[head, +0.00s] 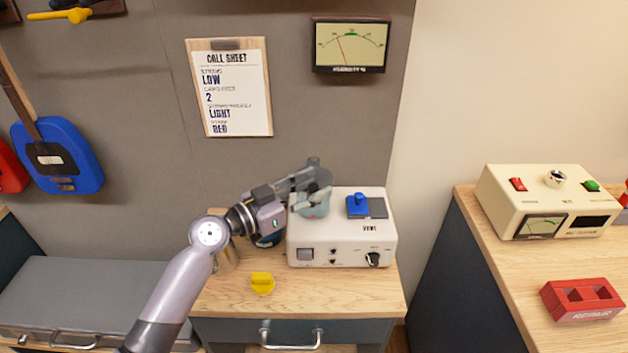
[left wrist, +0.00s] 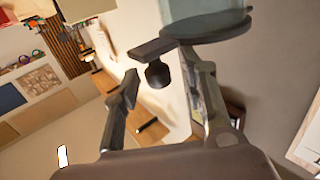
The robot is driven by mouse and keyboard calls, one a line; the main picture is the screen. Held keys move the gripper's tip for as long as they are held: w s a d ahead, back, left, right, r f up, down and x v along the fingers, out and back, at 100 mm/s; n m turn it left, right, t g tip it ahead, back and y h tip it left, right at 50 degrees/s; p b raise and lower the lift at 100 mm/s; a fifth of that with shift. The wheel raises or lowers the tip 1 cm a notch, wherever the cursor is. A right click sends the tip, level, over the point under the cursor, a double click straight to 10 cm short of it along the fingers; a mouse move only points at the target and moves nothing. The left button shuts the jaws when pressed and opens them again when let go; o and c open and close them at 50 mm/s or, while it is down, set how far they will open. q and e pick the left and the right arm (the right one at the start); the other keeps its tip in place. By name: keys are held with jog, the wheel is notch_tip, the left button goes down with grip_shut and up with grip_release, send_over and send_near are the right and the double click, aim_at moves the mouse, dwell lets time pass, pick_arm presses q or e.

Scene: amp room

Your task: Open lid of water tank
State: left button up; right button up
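The cream machine (head: 343,245) stands on the small wooden cabinet. Its pale green translucent water tank (head: 313,210) is at its back left, partly hidden by my left gripper (head: 308,182). In the left wrist view the tank (left wrist: 200,8) is cut by the top edge, with its dark round lid (left wrist: 208,28) across its end. A dark tab with a black knob (left wrist: 157,73) sticks out from the lid. My left gripper (left wrist: 160,68) is open, its fingers on either side of the knob; contact cannot be told. My right gripper is not in view.
A blue switch (head: 358,206) is on the machine, right of the tank. A yellow knob-like piece (head: 262,283) lies on the cabinet top in front. A dark blue round object (head: 267,240) is beside the machine under my arm. Another cream box (head: 550,195) stands on the right bench.

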pick_arm(q)
jog(key=shift+w+d, duration=0.2)
jog(key=shift+d, duration=0.05)
jog(key=shift+c, duration=0.4)
grip_shut()
dwell(0.4)
